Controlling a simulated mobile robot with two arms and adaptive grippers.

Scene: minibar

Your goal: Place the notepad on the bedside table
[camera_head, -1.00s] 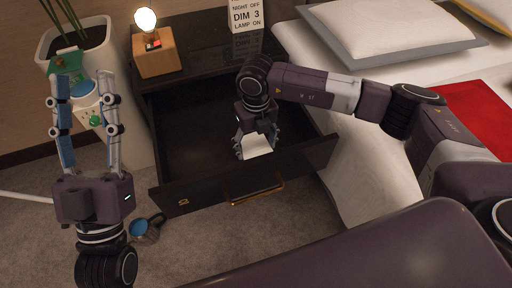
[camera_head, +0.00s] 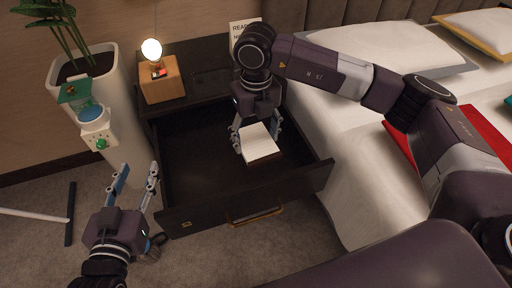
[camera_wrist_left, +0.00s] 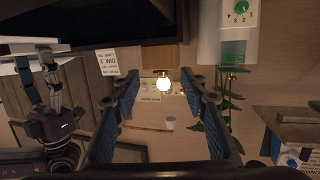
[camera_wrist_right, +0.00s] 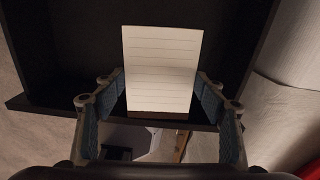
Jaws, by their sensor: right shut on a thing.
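The notepad (camera_head: 261,143), white and lined with a brown edge, is held by my right gripper (camera_head: 257,135) over the open drawer of the dark bedside table (camera_head: 207,83). In the right wrist view the notepad (camera_wrist_right: 162,70) sits between the fingers, its lined face in view, with the dark drawer interior behind. I cannot tell its exact height above the drawer. My left gripper (camera_head: 137,180) is open and empty, left of the drawer front. The left wrist view also shows its fingers apart.
A lamp on a wooden block (camera_head: 162,80) and a white sign (camera_head: 240,35) stand on the tabletop. The pulled-out drawer front (camera_head: 250,192) juts forward. A planter (camera_head: 120,150) stands left, the bed (camera_head: 340,180) right.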

